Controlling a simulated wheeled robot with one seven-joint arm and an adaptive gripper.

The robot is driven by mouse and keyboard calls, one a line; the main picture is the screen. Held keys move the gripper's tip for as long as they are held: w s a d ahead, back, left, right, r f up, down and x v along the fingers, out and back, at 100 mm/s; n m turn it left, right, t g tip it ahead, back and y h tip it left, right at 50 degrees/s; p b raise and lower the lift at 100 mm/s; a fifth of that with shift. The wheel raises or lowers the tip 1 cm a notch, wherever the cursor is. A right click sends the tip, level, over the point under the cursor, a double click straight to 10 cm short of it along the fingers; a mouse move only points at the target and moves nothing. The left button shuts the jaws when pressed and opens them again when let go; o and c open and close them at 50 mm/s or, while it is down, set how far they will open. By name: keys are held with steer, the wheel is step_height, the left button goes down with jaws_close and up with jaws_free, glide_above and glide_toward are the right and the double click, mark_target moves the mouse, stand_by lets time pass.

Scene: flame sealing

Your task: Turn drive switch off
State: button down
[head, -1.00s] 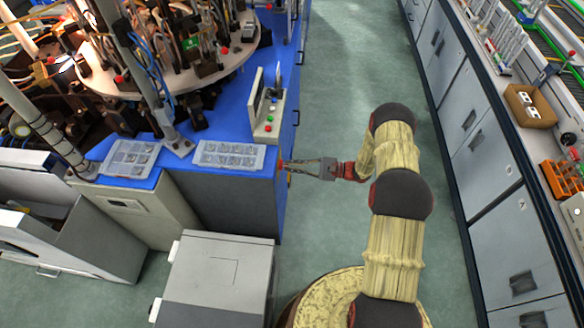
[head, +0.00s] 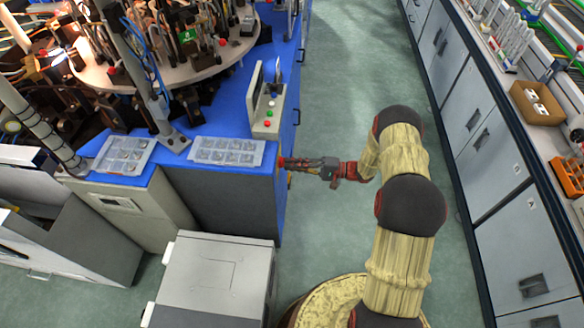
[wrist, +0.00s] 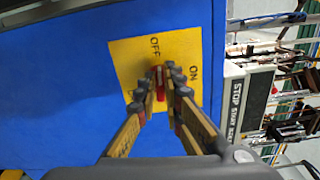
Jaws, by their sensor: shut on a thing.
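The drive switch (wrist: 160,88) is a red handle on a yellow plate (wrist: 128,62) marked OFF and ON, on the blue side of the machine. In the wrist view the red handle stands between the fingertips and lies nearer the OFF lettering than the ON lettering. My gripper (wrist: 160,83) is shut on the red handle. In the head view my gripper (head: 287,164) reaches the corner of the blue cabinet from the right. The switch itself is mostly hidden there by the fingers.
A control box (head: 268,118) with coloured buttons stands on the blue top. Two clear trays (head: 228,152) (head: 122,154) lie to its left. A grey cabinet (head: 215,275) stands in front. The green floor aisle (head: 350,60) is clear, with a bench of cabinets (head: 490,150) at right.

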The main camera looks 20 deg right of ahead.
steer(key=shift+s+f+n+b, duration=0.1)
steer(key=shift+f+n+b, duration=0.15)
steer(key=shift+n, duration=0.35)
steer(key=shift+r, duration=0.1)
steer(key=c, duration=1.9)
jaws_free()
steer(key=v, duration=1.2)
